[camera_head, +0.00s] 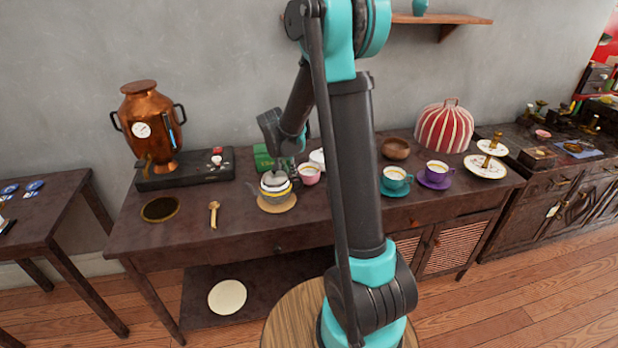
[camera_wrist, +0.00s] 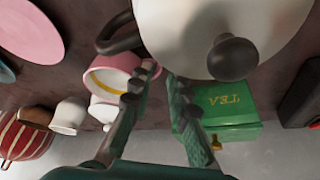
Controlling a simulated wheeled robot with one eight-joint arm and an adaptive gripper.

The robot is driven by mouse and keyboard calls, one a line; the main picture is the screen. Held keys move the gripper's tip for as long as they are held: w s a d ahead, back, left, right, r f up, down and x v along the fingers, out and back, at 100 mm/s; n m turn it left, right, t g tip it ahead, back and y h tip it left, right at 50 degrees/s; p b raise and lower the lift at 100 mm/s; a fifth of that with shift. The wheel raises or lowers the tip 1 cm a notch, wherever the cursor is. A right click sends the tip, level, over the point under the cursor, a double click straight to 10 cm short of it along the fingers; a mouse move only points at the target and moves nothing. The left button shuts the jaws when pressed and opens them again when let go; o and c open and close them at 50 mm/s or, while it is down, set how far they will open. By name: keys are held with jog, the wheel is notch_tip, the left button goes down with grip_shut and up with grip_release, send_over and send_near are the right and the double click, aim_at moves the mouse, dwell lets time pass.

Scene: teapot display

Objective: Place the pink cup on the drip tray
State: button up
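The pink cup (camera_head: 309,174) stands on the dark table just right of the grey teapot (camera_head: 274,184). In the wrist view the pink cup (camera_wrist: 113,77) is left of centre, partly covered by one finger. A dark round tray with a gold rim (camera_head: 160,209), seemingly the drip tray, lies on the table in front of the copper urn. My gripper is over the table near the teapot and cup. In the wrist view its fingers (camera_wrist: 162,82) are apart with nothing held between them. I cannot tell whether a finger touches the cup.
The teapot (camera_wrist: 220,35) is close to my fingers. A green tea box (camera_wrist: 222,115) is beside them. The copper urn (camera_head: 150,125) stands on a dark base. A gold spoon (camera_head: 214,213) lies between tray and teapot. Teal (camera_head: 395,182) and purple (camera_head: 437,175) cups stand right.

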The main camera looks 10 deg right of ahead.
jog(key=shift+x, duration=2.2)
jog(key=shift+s, duration=0.1)
jog(key=shift+c, duration=0.6)
grip_shut()
